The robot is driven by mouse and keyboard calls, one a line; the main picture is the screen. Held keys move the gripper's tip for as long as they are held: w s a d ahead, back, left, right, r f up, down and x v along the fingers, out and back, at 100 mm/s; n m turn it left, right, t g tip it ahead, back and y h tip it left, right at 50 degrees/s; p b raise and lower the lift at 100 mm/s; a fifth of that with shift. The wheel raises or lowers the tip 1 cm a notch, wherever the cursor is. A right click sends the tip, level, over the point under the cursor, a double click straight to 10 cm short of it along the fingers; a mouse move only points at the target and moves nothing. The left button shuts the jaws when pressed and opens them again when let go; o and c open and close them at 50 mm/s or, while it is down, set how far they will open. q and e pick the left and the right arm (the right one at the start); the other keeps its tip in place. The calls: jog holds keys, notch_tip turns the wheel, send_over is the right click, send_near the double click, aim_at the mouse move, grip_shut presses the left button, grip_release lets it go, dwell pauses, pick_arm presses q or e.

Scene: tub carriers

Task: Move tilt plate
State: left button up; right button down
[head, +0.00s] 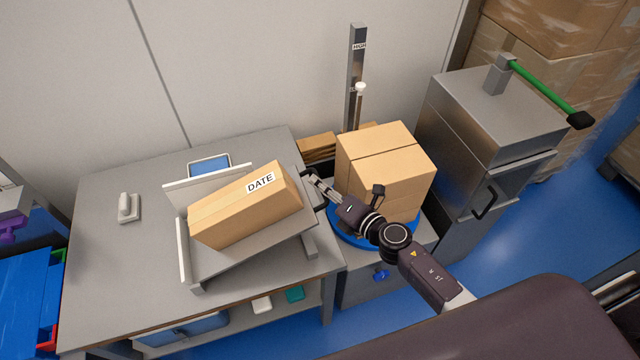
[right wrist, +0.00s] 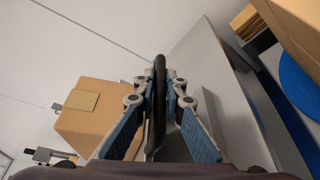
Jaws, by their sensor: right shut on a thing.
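The tilt plate (head: 232,264) is a grey plate with pale raised edges on the left table. It sits at a slant, with its right end raised off the table top. A cardboard box (head: 235,215) labelled DATE lies on it against the left edge; a box also shows in the right wrist view (right wrist: 88,128). My right gripper (head: 316,186) is at the plate's right end. It is shut on the plate's black handle (right wrist: 159,112), which stands between its blue-padded fingers in the right wrist view. My left gripper is not in view.
A large carton (head: 388,160) stands on a blue round turntable (head: 348,233) right of the table, behind my right arm. A steel cabinet (head: 490,115) with a green lever (head: 545,88) stands further right. A small grey device (head: 127,207) and a blue screen (head: 209,166) are on the table.

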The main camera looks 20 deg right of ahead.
jog(key=d+f+b, duration=0.1)
jog(key=f+b, duration=0.4)
jog(key=b, duration=0.1)
jog(key=f+m+b, duration=0.1)
jog(key=f+b, duration=0.3)
jog(key=b, duration=0.2)
jog(key=d+f+m+y+b, duration=0.1)
jog(key=f+b, duration=0.4)
jog(key=b, duration=0.1)
jog(key=shift+d+f+t, duration=0.3)
jog(key=shift+t, duration=0.1)
jog(key=shift+s, duration=0.1)
jog(key=shift+f, duration=0.15)
jog(key=c, duration=2.4)
grip_release()
jog(key=o, duration=0.4)
